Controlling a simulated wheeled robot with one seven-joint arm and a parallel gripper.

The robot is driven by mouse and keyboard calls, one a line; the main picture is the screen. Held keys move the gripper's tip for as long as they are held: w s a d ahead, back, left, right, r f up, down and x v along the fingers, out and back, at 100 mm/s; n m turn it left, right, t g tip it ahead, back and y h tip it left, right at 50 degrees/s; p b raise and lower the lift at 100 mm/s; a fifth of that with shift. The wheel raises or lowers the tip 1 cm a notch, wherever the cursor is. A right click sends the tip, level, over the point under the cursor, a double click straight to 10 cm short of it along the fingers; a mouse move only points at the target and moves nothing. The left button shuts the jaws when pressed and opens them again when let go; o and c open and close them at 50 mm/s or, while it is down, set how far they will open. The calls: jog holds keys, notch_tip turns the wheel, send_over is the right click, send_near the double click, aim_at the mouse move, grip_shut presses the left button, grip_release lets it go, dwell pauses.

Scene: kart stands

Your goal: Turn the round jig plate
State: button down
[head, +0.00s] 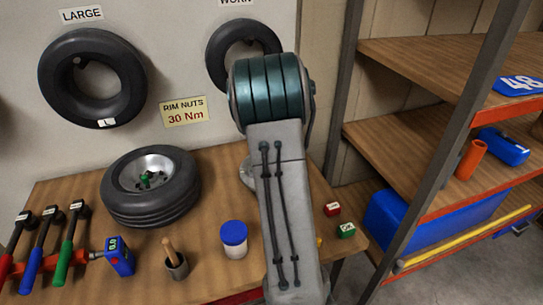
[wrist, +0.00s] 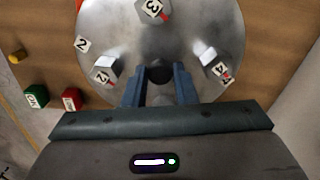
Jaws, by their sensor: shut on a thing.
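The round jig plate (wrist: 190,35) is a grey metal disc on the wooden bench in the wrist view. Blocks with number tags stand on it: one tagged 3 (wrist: 152,10) at the top, one at the left (wrist: 104,70) and one at the right (wrist: 218,68). A small tag marked 2 (wrist: 82,44) shows at its left edge. My gripper (wrist: 159,76) reaches over the plate's near part, its blue fingers shut on a dark round knob (wrist: 160,73). The fingers partly cover the knob. In the head view my arm hides the gripper and most or all of the plate.
Red (wrist: 70,98) and green (wrist: 36,98) boxes and a yellow piece (wrist: 15,57) lie left of the plate. On the bench are a tyred wheel (head: 150,205), a blue-lidded jar (head: 234,240), a brush pot (head: 175,266) and coloured-handled tools (head: 40,245). Shelving (head: 410,130) stands right.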

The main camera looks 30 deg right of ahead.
jog(key=shift+r+m, duration=0.1)
jog(key=shift+m, duration=0.5)
jog(key=c, duration=1.2)
grip_release()
jog(key=shift+o, duration=0.2)
jog(key=shift+r, duration=0.1)
notch_tip(320, 180, up, 14)
jog(key=shift+f+b, duration=0.2)
jog(key=shift+b, duration=0.1)
